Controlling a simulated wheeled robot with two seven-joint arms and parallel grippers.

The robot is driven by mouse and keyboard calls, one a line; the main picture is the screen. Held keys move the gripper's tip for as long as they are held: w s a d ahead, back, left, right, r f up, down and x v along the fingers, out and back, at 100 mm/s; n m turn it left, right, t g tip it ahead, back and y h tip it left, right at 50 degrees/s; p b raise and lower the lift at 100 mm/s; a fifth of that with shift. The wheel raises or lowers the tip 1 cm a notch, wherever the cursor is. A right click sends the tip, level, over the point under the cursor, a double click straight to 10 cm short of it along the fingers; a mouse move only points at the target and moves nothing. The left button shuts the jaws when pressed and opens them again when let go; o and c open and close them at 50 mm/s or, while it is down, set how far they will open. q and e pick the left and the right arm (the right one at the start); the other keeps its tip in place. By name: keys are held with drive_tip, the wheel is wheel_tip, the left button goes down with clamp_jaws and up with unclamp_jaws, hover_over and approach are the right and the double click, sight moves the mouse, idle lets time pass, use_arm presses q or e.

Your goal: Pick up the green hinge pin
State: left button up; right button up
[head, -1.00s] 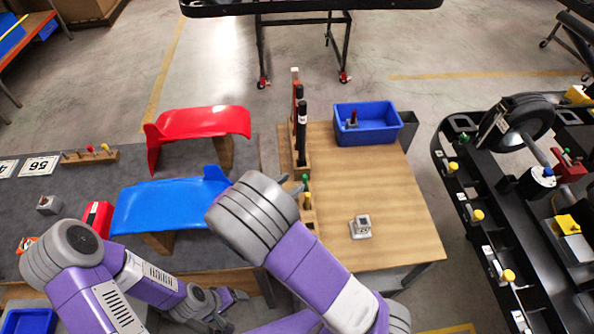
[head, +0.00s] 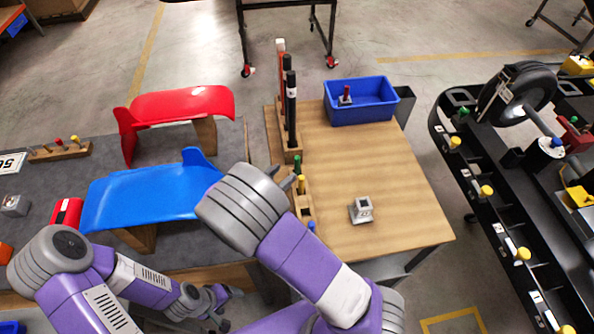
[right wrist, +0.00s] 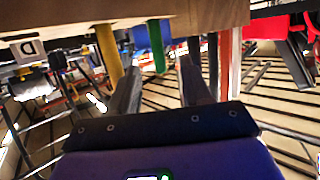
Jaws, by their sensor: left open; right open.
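The green hinge pin (head: 297,163) stands upright in a small wooden pin block (head: 307,212) on the wooden table, behind a yellow pin (head: 301,183) and a blue pin (head: 311,226). In the right wrist view the green pin (right wrist: 157,48) shows between and beyond the open fingers of my right gripper (right wrist: 160,85), not gripped; the yellow pin (right wrist: 109,55) is to its left. In the head view my right gripper (head: 286,179) is mostly hidden by its wrist, just left of the block. My left gripper (head: 222,299) is open and empty at the bottom, low beside the grey table.
Tall black-handled tools (head: 290,105) stand in a rack just behind the pins. A blue bin (head: 361,101) and a small grey metal block (head: 361,209) are on the wooden table. Blue (head: 145,196) and red (head: 180,104) panels stand left. The table's right half is mostly clear.

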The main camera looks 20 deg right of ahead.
sight(297, 169)
drive_tip(key=b+x, duration=0.1)
drive_tip(key=x, duration=0.5)
drive_tip(key=shift+d+r, duration=0.1)
drive_tip(key=shift+d, duration=0.15)
drive_tip(key=shift+c, duration=0.5)
clamp_jaws()
